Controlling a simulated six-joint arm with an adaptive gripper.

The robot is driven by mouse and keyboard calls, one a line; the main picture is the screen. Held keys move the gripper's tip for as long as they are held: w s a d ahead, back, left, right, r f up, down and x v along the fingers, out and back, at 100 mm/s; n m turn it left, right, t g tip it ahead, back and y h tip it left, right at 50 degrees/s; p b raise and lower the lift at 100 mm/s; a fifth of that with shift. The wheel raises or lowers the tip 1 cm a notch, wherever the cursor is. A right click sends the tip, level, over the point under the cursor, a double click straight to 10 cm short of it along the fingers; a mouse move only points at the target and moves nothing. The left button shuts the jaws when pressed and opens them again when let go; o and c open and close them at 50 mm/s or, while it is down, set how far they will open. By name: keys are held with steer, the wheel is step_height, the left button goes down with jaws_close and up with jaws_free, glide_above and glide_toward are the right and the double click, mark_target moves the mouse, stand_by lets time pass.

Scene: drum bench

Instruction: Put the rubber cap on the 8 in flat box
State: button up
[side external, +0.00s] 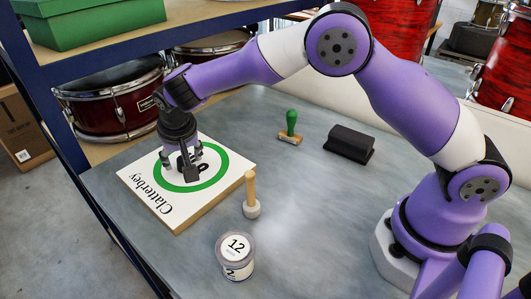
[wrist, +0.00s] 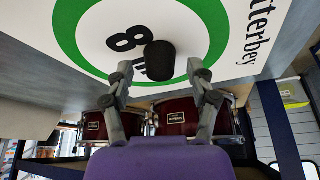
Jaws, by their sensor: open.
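The flat box (side external: 215,195) lies on the bench, white on top with a green ring and "Clatterbey" lettering; its top also shows in the wrist view (wrist: 188,25), with an "8 in" mark. The black rubber cap (wrist: 160,58) appears to rest on the box top inside the ring, partly covering the mark. My gripper (wrist: 159,74) is open, with a fingertip on either side of the cap and visible gaps between. In the side view my gripper (side external: 183,166) is low over the middle of the box and mostly hides the cap.
A wooden-handled mallet (side external: 251,197) and a jar marked 12 (side external: 235,257) stand near the box's right side. A green-handled stamp (side external: 290,128) and a black block (side external: 349,144) lie farther back. A shelf with a green box (side external: 90,20) rises at the left.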

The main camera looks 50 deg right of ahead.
steer(key=v, duration=1.2)
steer(key=s+d+r, duration=0.3)
steer(key=d+r, duration=0.1)
steer(key=d, duration=0.2)
steer(key=s+d+n, duration=0.1)
steer(key=s+d, duration=0.1)
steer(key=s, duration=0.4)
steer(key=s+d+n+t+y, duration=0.1)
steer(key=s+d+n, duration=0.1)
steer(key=s, duration=0.4)
steer(key=s+d+f+n, duration=0.1)
steer(key=s+d, duration=0.3)
steer(key=s, duration=0.2)
steer(key=shift+d+y, duration=0.25)
steer(key=shift+y, duration=0.15)
